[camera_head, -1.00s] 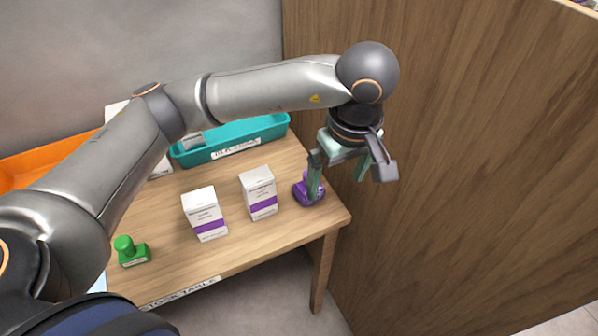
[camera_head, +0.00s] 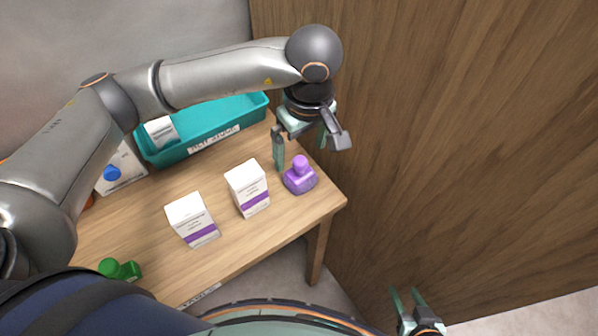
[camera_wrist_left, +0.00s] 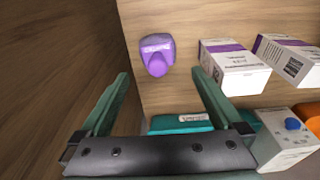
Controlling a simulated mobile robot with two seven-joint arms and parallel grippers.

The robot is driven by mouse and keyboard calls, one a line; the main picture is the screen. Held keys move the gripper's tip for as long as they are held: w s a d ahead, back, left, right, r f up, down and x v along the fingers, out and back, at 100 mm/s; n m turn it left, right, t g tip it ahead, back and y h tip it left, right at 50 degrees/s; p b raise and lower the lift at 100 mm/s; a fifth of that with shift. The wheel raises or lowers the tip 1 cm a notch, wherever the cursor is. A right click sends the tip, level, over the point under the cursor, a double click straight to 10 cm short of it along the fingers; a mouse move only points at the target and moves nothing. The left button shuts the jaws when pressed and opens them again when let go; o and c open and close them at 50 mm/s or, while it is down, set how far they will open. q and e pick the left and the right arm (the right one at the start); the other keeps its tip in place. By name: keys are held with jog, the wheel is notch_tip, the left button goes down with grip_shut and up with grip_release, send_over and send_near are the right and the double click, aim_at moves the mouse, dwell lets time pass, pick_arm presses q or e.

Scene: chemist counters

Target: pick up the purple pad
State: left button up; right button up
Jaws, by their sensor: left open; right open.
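The purple pad (camera_head: 300,176) is a small stamp-like piece with a knob. It stands near the right front corner of the wooden table. In the left wrist view the purple pad (camera_wrist_left: 157,53) lies ahead of the fingers, between their lines and apart from them. My left gripper (camera_head: 300,150) is open and empty, above and just behind the pad; its fingers also show in the left wrist view (camera_wrist_left: 163,92). My right gripper (camera_head: 408,299) is open and empty at the bottom right, low and away from the table.
Two white boxes with purple bands (camera_head: 247,188) (camera_head: 192,220) stand left of the pad. A teal tray (camera_head: 205,128) is behind. A green stamp (camera_head: 120,269) sits at front left. A tall wooden panel (camera_head: 450,130) rises close on the right.

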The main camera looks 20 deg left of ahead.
aim_at(299, 159)
pick_arm(q)
jog(key=f, duration=0.5)
jog(key=w+f+p, duration=0.1)
jog(key=f, duration=0.2)
jog(key=shift+a, duration=0.35)
jog(key=c, duration=1.3)
jog(key=shift+o, duration=0.2)
jog(key=shift+r, duration=0.15)
jog(key=shift+r, duration=1.2)
jog(key=s+d+r+b, duration=0.1)
jog(key=s+d+r, duration=0.1)
jog(key=d+r, duration=0.3)
jog(key=s+d+r+b, duration=0.1)
jog(key=s+d+r, duration=0.2)
jog(key=d+r, duration=0.2)
jog(key=d, duration=0.3)
jog(key=shift+s+r, duration=0.2)
jog(key=shift+s, duration=0.1)
